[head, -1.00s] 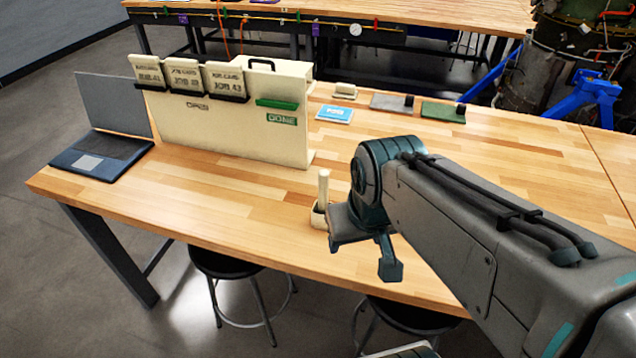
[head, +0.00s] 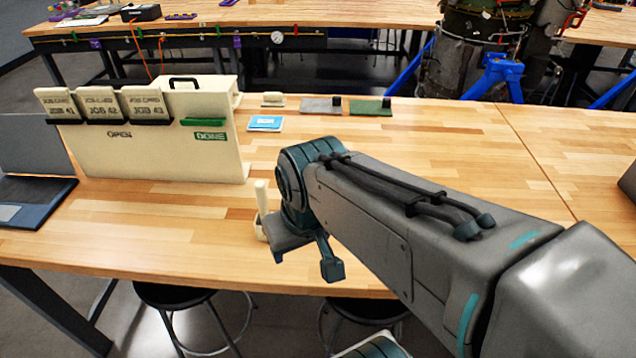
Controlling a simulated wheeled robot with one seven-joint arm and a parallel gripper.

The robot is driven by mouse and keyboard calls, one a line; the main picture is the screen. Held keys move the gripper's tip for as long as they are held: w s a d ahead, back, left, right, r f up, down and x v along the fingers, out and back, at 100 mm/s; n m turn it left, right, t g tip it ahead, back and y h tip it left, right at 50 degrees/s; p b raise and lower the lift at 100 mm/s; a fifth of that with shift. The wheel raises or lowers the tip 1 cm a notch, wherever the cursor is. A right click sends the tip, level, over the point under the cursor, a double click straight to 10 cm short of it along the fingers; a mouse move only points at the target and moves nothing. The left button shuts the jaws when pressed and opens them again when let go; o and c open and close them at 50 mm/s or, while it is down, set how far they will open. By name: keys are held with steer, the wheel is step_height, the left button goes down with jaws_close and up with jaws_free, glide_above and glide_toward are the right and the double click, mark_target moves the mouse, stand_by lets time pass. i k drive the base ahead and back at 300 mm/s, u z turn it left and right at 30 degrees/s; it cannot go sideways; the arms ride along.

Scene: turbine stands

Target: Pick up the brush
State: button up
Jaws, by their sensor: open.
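A cream upright handle (head: 262,198) stands in a small cream holder (head: 260,229) on the wooden table; it may be the brush, but no bristles show. My gripper (head: 310,256) is open just to the right of it, low over the table's front part. The hand partly covers the holder, and I cannot tell whether they touch. No object shows between the fingers.
A cream card box (head: 165,150) with job cards stands at the left, beside a laptop (head: 35,205). A blue card (head: 265,123), a small cream block (head: 272,99), a grey mat (head: 318,106) and a green mat (head: 368,108) lie behind.

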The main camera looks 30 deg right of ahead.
mark_target(260, 186)
steer(key=z, duration=0.05)
steer(key=k, duration=0.65)
steer(key=u, duration=0.65)
steer(key=i, duration=0.95)
steer(key=z, duration=0.45)
